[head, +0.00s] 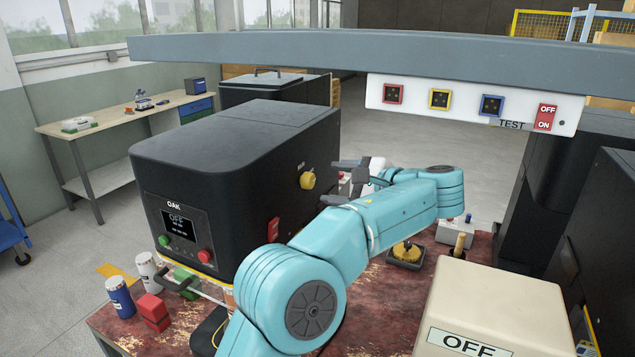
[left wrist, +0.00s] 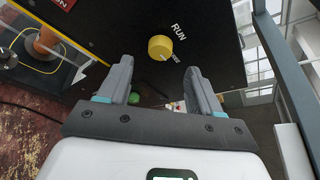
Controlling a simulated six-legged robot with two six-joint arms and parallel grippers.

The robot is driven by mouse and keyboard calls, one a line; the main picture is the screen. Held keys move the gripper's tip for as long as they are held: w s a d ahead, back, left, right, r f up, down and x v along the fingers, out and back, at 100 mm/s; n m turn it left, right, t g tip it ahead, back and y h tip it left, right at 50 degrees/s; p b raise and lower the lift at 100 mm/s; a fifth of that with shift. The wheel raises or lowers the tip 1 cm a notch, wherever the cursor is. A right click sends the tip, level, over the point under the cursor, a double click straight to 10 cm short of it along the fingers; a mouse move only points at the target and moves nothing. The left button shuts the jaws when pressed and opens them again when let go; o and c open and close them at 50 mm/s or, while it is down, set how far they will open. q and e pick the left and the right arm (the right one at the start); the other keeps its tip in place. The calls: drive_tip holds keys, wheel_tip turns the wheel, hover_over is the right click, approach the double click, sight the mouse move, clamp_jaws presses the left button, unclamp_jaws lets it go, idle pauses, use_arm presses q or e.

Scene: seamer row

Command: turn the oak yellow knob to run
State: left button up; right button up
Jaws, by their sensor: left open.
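The black OAK machine (head: 215,170) stands left of centre in the head view, its front screen reading OFF. A yellow knob (head: 307,180) sits on its right side. In the left wrist view the same yellow knob (left wrist: 160,47) shows on a black panel, with the word RUN printed beside it and smaller lettering partly hidden by the knob. My left gripper (head: 352,180) is just right of the knob in the head view. In the left wrist view its two fingers (left wrist: 164,78) are open, empty and apart from the knob. My right gripper does not show.
A red-topped bench (head: 375,310) carries a red block (head: 152,307), white and blue cans, a yellow knob on a base (head: 405,253) and a cream box (head: 490,310) marked OFF. An overhead beam (head: 400,55) holds a white panel with a red OFF/ON switch (head: 545,117).

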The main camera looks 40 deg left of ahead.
sight(312, 182)
use_arm(q)
drive_tip(key=x, duration=0.5)
drive_tip(key=shift+s+a+p, duration=0.15)
drive_tip(key=shift+a+p, duration=0.1)
drive_tip(key=shift+p, duration=0.05)
drive_tip(key=shift+a+f, duration=0.15)
drive_tip(key=shift+a, duration=0.3)
drive_tip(key=shift+d, duration=0.2)
drive_tip(key=c, duration=1)
